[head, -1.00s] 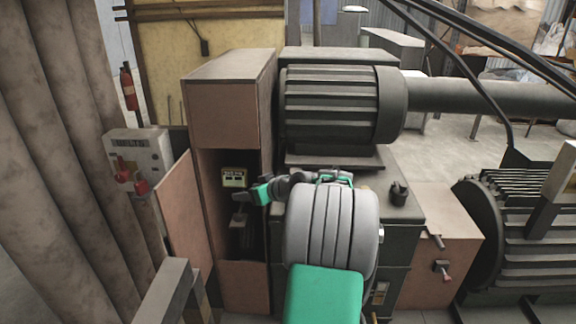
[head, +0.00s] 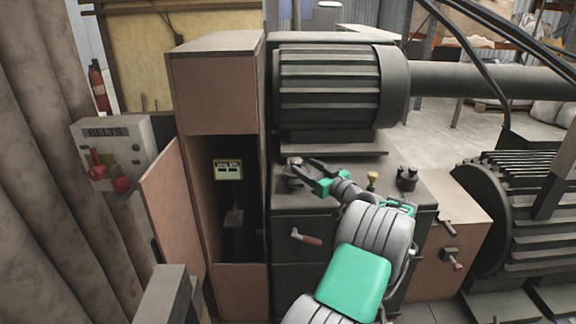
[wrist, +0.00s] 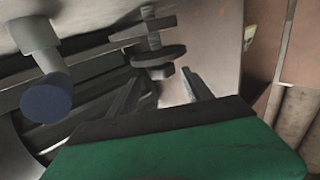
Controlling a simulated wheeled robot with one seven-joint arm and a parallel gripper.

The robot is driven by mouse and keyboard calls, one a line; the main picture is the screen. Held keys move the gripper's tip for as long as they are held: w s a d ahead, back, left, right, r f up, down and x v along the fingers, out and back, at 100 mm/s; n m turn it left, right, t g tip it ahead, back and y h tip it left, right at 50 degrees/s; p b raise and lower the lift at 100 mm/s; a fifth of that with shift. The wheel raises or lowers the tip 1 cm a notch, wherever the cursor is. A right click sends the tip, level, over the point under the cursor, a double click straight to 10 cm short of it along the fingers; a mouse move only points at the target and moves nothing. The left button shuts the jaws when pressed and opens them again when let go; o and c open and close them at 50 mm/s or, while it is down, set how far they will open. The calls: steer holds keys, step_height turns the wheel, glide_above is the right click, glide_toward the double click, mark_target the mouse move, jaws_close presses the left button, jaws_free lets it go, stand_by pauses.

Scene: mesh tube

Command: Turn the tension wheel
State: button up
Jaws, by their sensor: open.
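My gripper (head: 303,167) is open over the left part of the machine's top, below the large ribbed motor. A small round dark knob-like part, which may be the tension wheel (head: 291,170), shows right at its fingertips. In the wrist view, a dark stacked disc on a threaded stem (wrist: 158,55) stands just beyond and between the two open fingers (wrist: 163,80); it looks like that wheel. I cannot tell whether the fingers touch it. A second dark round knob (head: 407,178) stands to the right on the machine's top, apart from my gripper.
The ribbed motor (head: 330,85) overhangs behind my gripper. A red-handled lever (head: 306,237) sticks out of the front below. An open brown cabinet (head: 215,90) stands left, beside a grey switch box (head: 115,150). A blue-ended cylinder (wrist: 45,100) shows left in the wrist view.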

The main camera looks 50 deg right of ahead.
steer(key=p+x, duration=0.1)
steer(key=x, duration=0.7)
steer(key=shift+a, duration=0.2)
steer(key=shift+c, duration=0.5)
steer(key=shift+w, duration=0.1)
jaws_close()
